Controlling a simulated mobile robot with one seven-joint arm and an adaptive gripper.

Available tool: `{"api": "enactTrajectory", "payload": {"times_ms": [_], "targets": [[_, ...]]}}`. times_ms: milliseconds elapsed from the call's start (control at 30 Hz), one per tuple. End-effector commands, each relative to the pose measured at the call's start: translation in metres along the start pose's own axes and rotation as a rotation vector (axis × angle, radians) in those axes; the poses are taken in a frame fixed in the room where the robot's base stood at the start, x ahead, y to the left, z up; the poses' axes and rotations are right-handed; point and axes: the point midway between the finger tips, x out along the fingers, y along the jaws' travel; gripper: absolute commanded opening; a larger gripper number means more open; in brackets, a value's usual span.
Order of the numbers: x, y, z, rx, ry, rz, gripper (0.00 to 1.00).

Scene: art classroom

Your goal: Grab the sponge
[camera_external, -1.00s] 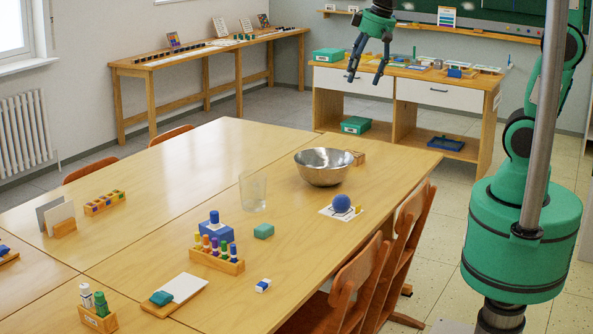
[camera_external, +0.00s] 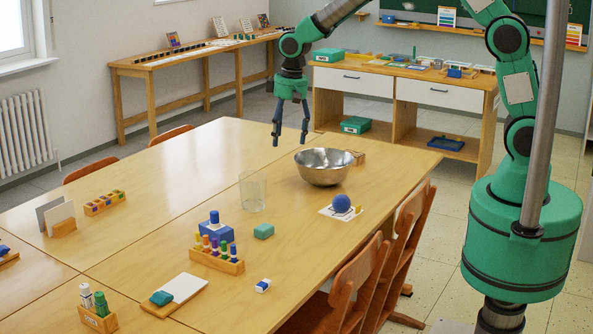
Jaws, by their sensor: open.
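A small teal-green block (camera_external: 263,231) that looks like the sponge lies on the wooden table (camera_external: 190,165), near its middle. A second small teal piece (camera_external: 161,298) lies beside a white pad (camera_external: 183,287) on a wooden board at the front; I cannot tell from its shape what it is. My gripper (camera_external: 290,141) is open, empty and pointing down. It is well above and behind the teal-green block in the picture, left of the steel bowl. Nothing hides the block.
A glass (camera_external: 253,191) and a steel bowl (camera_external: 323,166) stand behind the block. A blue box (camera_external: 215,232) and a rack of coloured pegs (camera_external: 217,261) are to its left. A blue ball (camera_external: 341,203) is to its right. Chairs (camera_external: 358,285) line the right edge.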

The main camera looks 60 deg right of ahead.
Motion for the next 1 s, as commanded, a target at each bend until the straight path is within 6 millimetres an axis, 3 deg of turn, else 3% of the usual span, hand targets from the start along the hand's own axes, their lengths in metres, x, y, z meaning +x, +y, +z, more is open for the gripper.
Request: {"api": "enactTrajectory", "payload": {"times_ms": [33, 300, 500, 700, 1000], "targets": [[0.018, -0.005, -0.005, 0.001, -0.014, 0.003, 0.69], [0.105, -0.029, -0.025, 0.010, -0.066, 0.015, 0.69], [0.154, -0.041, -0.031, 0.016, -0.094, 0.023, 0.69], [0.172, -0.046, -0.033, 0.018, -0.103, 0.026, 0.69], [0.173, -0.046, -0.032, 0.019, -0.103, 0.026, 0.69]]}}
